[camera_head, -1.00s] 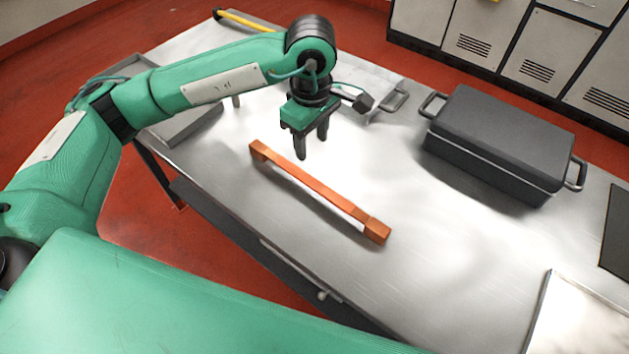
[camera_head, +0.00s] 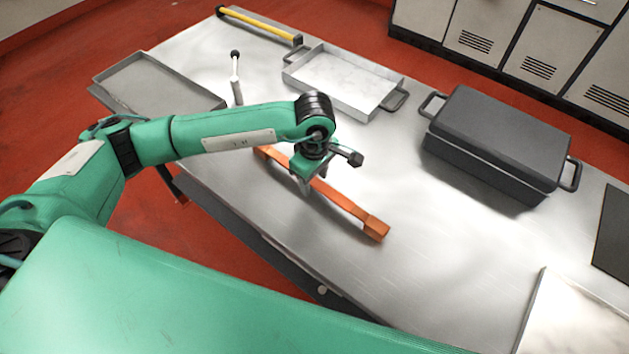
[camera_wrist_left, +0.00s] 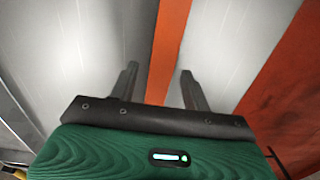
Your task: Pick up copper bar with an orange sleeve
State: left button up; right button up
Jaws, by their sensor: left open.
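The copper bar with an orange sleeve (camera_head: 345,204) lies on the metal table, running from upper left to lower right, with a squarer block at its near right end. My left gripper (camera_head: 308,194) is over the middle of the bar, fingers pointing down, and hides part of it. In the left wrist view the bar (camera_wrist_left: 170,45) passes between the two open fingers (camera_wrist_left: 160,85). The fingers stand apart from it on both sides. Whether they reach down to the table is hard to tell. My right gripper is not in view.
A dark grey lidded case (camera_head: 500,140) stands to the right on the table (camera_head: 440,265). A white-based tray with handles (camera_head: 340,82) and a yellow-handled tool (camera_head: 258,27) lie at the back. A grey tray (camera_head: 155,85) is at the left. A small upright rod (camera_head: 236,78) stands near it.

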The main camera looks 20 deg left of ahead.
pick_arm(q)
jog(key=c, duration=0.9)
grip_shut()
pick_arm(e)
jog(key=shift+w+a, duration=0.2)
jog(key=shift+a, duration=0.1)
pick_arm(q)
jog(key=shift+w, duration=0.1)
